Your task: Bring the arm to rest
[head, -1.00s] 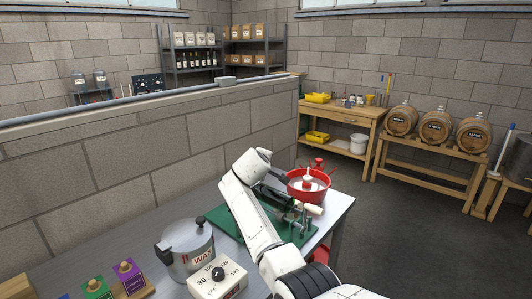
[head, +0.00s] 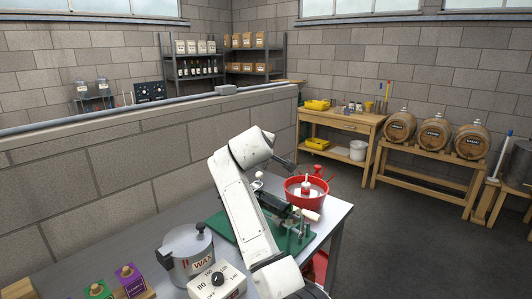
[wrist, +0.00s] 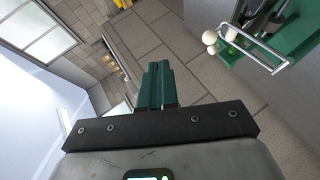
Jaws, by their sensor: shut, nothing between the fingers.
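My arm rises over the grey metal table (head: 192,258) in the head view, its upper part bent toward the right. My gripper (head: 290,164) shows there as a small dark end at the right of the white wrist, raised above the table. In the wrist view my gripper (wrist: 158,68) has its two green fingers together with nothing between them. A green-based device (head: 296,243) with metal parts stands on the table behind and right of my arm, partly hidden by it. It also shows at the upper right of the wrist view (wrist: 300,35).
A red bowl (head: 291,193) stands near the table's far right. A wax pot (head: 174,268), a dial box (head: 229,284) and coloured blocks (head: 132,279) stand at the front. A block wall (head: 120,165) runs behind the table. The floor (head: 400,245) at right is clear.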

